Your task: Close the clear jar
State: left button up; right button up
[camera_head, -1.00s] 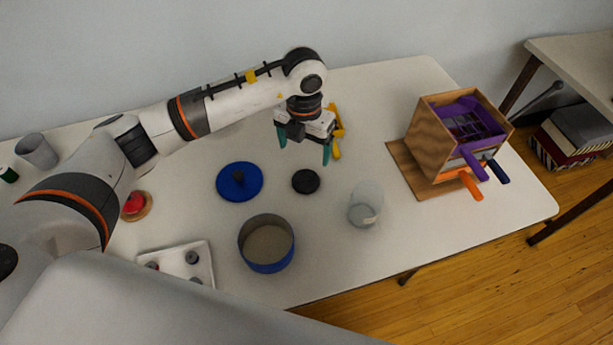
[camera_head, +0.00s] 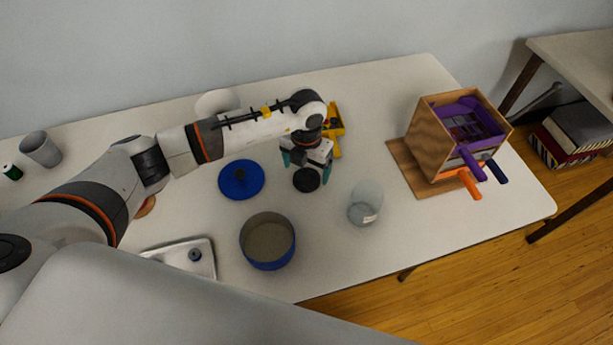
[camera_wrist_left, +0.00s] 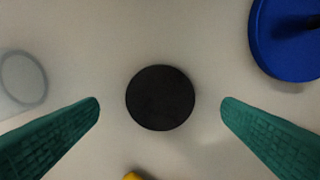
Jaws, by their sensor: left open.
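The clear jar (camera_head: 365,204) stands upright and open-topped on the table, right of centre; part of it shows at the left edge of the left wrist view (camera_wrist_left: 22,80). A round black lid (camera_head: 306,180) lies flat on the table to the left of the jar. In the left wrist view the black lid (camera_wrist_left: 160,97) sits centred between the fingertips, with a gap on each side. My left gripper (camera_head: 307,168) is open and empty, pointing down over the lid. The right gripper is not in view.
A blue lid (camera_head: 240,179) lies left of the black lid, and an open blue pot (camera_head: 267,241) stands in front. A wooden box (camera_head: 436,135) with coloured handles stands right. A yellow item (camera_head: 335,118) lies behind the gripper. A white tray (camera_head: 207,256) is at the front left.

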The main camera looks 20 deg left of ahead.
aim_at(307, 178)
pick_arm(q)
notch_tip(307, 178, down, 3)
jog(key=shift+w+f, duration=0.1)
jog(key=shift+f, duration=0.1)
jog(key=c, duration=1)
